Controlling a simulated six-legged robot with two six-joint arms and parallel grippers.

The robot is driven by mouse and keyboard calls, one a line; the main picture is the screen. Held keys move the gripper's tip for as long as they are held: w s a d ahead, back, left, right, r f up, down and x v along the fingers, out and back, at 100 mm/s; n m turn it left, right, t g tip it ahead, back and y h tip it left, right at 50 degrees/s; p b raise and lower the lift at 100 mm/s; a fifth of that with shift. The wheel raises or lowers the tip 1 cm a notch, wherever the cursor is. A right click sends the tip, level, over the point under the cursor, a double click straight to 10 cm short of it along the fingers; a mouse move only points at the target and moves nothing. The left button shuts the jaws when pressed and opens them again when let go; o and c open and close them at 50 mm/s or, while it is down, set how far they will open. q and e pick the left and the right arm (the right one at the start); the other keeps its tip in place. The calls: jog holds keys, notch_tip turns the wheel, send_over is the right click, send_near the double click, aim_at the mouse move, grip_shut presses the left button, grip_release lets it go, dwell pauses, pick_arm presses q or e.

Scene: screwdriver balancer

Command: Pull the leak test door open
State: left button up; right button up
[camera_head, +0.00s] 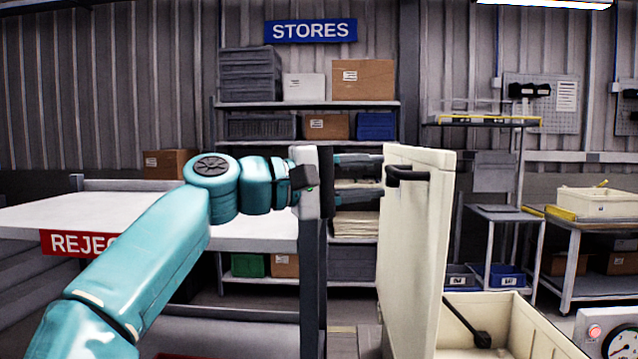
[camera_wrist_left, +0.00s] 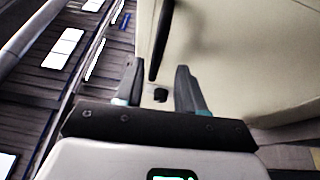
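The leak test door (camera_head: 418,245) is a cream upright panel right of centre in the head view. It stands up beside an open cream box (camera_head: 545,335) whose inside shows. A black bar handle (camera_head: 408,176) is on the door's left face near the top. My left gripper (camera_head: 372,172) points right at the handle, with its fingertips close to it. In the left wrist view the fingers (camera_wrist_left: 158,70) are apart. The handle (camera_wrist_left: 160,40) shows between and beyond them, against the cream door (camera_wrist_left: 235,60). I cannot tell whether they touch. My right gripper is out of view.
A white table (camera_head: 60,215) with a red reject sign is at the left. Shelves (camera_head: 305,105) with boxes stand behind. A gauge panel (camera_head: 610,335) is at the lower right. A dark rod with a knob (camera_head: 480,338) is inside the box. A cart (camera_head: 580,240) stands at the right.

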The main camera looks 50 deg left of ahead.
pick_arm(q)
jog(key=b+v, duration=0.2)
jog(key=v, duration=1.2)
jog(key=shift+s, duration=0.35)
jog(key=shift+a+f, duration=0.15)
